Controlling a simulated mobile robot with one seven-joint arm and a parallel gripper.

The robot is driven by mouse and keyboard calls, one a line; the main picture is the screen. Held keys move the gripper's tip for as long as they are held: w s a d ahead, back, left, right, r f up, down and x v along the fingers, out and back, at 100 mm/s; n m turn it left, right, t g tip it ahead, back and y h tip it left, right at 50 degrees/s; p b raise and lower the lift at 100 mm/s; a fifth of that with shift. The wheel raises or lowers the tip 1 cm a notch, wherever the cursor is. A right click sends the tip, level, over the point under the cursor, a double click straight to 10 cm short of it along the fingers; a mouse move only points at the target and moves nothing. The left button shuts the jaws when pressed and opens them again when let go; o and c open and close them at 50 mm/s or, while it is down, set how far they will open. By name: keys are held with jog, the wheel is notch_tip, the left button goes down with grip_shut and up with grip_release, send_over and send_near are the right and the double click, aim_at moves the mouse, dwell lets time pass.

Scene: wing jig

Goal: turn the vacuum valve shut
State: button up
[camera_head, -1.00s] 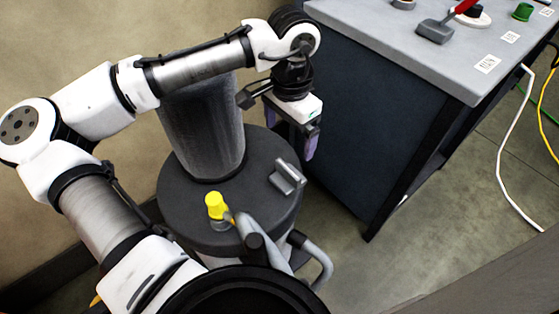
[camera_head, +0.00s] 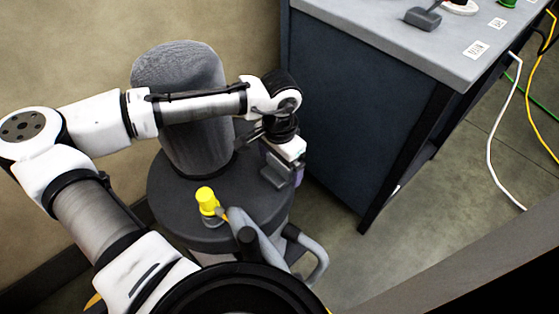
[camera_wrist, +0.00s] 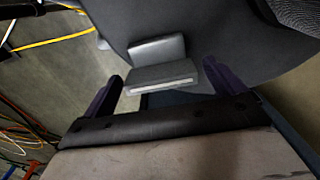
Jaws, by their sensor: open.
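A grey block with a raised handle-like plate (camera_head: 273,173) sits on the round dark lid of the vacuum unit (camera_head: 175,210). A yellow knob (camera_head: 207,199) stands on the same lid, nearer the front. I cannot tell for certain which of these is the valve. My gripper (camera_head: 287,172) is low over the right edge of the lid, at the grey block and away from the yellow knob. In the wrist view my gripper (camera_wrist: 163,76) is open, with one purple finger on each side of the grey block (camera_wrist: 160,62). I see no finger clearly touching it.
A grey cylinder (camera_head: 180,90) rises from the lid behind my gripper. A dark cabinet (camera_head: 350,100) with a grey top stands close on the right. A bent grey tube (camera_head: 316,262) is at the front. White, yellow and green cables lie at far right.

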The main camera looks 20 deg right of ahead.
jog(key=c, duration=1)
jog(key=shift+r, duration=0.1)
jog(key=m+p, duration=0.3)
jog(key=shift+r+m, duration=0.1)
jog(key=shift+m, duration=0.3)
jog(key=m+p, duration=0.1)
jog(key=m, duration=0.3)
jog(key=shift+m, duration=0.3)
jog(key=m, duration=0.5)
jog(key=shift+f, duration=0.2)
jog(key=shift+m, duration=2.2)
